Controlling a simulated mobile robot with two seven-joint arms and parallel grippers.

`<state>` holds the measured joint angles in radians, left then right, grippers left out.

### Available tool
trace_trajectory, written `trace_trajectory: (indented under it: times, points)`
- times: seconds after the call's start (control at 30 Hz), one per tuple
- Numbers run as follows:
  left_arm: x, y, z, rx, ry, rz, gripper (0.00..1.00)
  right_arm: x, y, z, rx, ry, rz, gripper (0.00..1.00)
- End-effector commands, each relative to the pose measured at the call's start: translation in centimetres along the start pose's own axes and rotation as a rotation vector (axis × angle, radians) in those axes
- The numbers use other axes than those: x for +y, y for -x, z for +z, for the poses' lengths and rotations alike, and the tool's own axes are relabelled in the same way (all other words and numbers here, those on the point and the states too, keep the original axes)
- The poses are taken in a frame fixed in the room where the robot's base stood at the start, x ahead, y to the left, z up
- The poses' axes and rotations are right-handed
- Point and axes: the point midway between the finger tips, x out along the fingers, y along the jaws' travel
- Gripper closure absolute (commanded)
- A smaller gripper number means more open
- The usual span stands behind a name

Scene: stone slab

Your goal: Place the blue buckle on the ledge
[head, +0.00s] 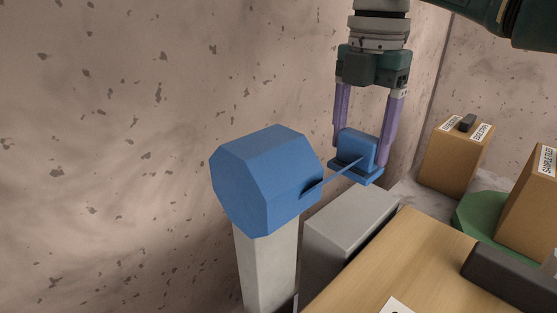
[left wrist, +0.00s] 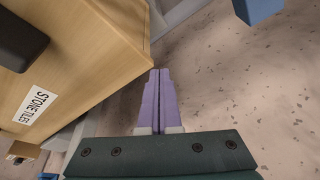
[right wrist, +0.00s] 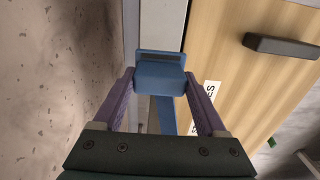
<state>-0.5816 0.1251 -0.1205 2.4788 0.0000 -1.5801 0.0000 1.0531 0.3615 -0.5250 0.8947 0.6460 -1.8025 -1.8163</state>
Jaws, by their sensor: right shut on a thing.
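The blue buckle (head: 357,150) hangs in the air between the purple fingers of my right gripper (head: 362,140), which is shut on it. A thin blue strap (head: 336,176) runs from the buckle to a blue eight-sided housing (head: 262,180) on a grey post. In the right wrist view the buckle (right wrist: 160,75) sits between the fingertips, with the strap (right wrist: 165,115) trailing from it. A grey block with a flat top, seemingly the ledge (head: 345,225), stands below the buckle, apart from it. My left gripper (left wrist: 160,95) shows only in its wrist view, fingers together and empty.
A large wooden box (head: 400,260) with a dark handle stands right of the grey block. Two smaller labelled boxes (head: 450,160) (head: 530,215) and a green object (head: 485,215) are farther right. A speckled stone wall (head: 130,120) rises behind.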

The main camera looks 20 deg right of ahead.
Motion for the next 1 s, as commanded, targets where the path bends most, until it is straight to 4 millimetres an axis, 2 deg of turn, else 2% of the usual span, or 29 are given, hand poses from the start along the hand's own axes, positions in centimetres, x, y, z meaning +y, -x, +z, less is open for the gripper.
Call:
trace_trajectory:
  times: [0.03, 0.1, 0.37, 0.53, 0.63, 1.0]
  points:
    - [0.0, -0.4, 0.1, 0.001, 0.0, -0.001, 1.0, -0.1, -1.6, -0.1, 0.002, 0.0, -0.004, 0.84]
    - [0.0, -0.7, 0.2, 0.001, 0.0, -0.001, 1.0, -0.1, -3.1, 0.0, 0.001, 0.0, -0.003, 0.84]
    - [0.0, -1.3, 0.4, 0.002, 0.0, -0.001, 1.0, 0.0, -5.8, 0.0, 0.0, 0.0, 0.0, 0.84]
    - [0.1, -2.4, 0.7, 0.003, 0.001, 0.0, 1.0, 0.0, -8.7, 0.0, 0.0, -0.001, -0.001, 0.84]
    - [0.1, -2.5, 0.7, 0.004, 0.003, 0.002, 1.0, 0.0, -9.3, 0.0, 0.0, 0.0, 0.0, 0.84]
    - [0.3, -2.8, 0.7, 0.005, 0.01, 0.007, 1.0, 0.0, -9.7, 0.0, -0.001, 0.0, 0.001, 0.84]
